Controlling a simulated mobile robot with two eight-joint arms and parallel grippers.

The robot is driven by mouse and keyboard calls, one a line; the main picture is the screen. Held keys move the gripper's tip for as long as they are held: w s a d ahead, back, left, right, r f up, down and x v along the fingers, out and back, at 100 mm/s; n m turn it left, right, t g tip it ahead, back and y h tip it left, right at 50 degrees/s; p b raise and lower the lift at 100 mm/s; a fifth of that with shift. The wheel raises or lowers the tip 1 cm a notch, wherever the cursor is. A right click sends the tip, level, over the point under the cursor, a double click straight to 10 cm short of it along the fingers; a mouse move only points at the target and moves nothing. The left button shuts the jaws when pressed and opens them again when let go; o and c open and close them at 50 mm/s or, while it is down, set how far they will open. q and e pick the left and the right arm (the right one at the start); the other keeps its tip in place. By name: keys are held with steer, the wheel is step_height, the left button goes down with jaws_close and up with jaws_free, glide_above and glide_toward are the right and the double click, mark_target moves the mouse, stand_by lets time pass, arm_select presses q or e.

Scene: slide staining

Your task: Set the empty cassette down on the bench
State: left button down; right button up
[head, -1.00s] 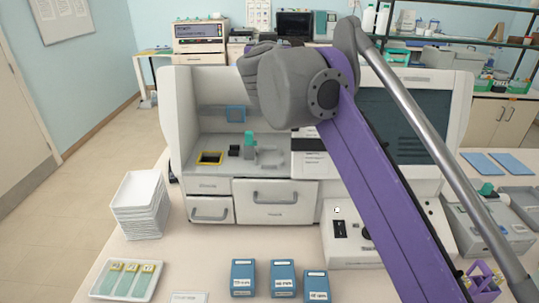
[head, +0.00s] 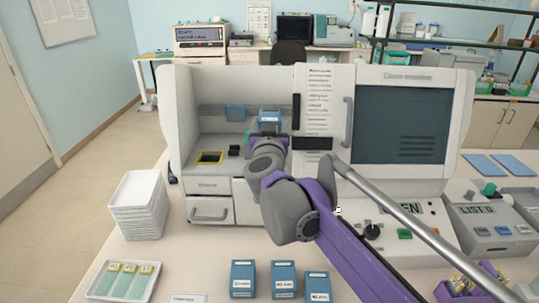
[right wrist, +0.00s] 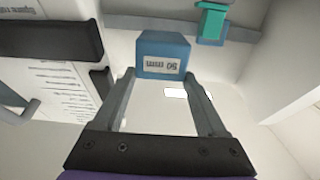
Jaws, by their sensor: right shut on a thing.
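My right gripper (head: 268,134) is shut on a blue cassette (head: 270,117) with a white label, inside the open bay of the large white machine. In the right wrist view the cassette (right wrist: 163,55) sits between the far ends of the two fingers (right wrist: 163,82), its label reading upside down. I cannot see whether it is empty. The cream bench (head: 200,262) lies in front of the machine. My left gripper is not in view.
Three blue boxes (head: 243,280) stand at the bench's front, beside a small white label (head: 188,298). A stack of white trays (head: 139,205) and a tray of slides (head: 125,281) are on the left. Clear bench lies between the stack and the boxes.

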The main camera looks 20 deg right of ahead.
step_height(320, 180, down, 9)
steer(key=shift+r, duration=0.2)
stand_by(0.3)
steer(key=shift+f+b, duration=0.2)
steer(key=shift+b, duration=0.1)
steer(key=o, duration=1.5)
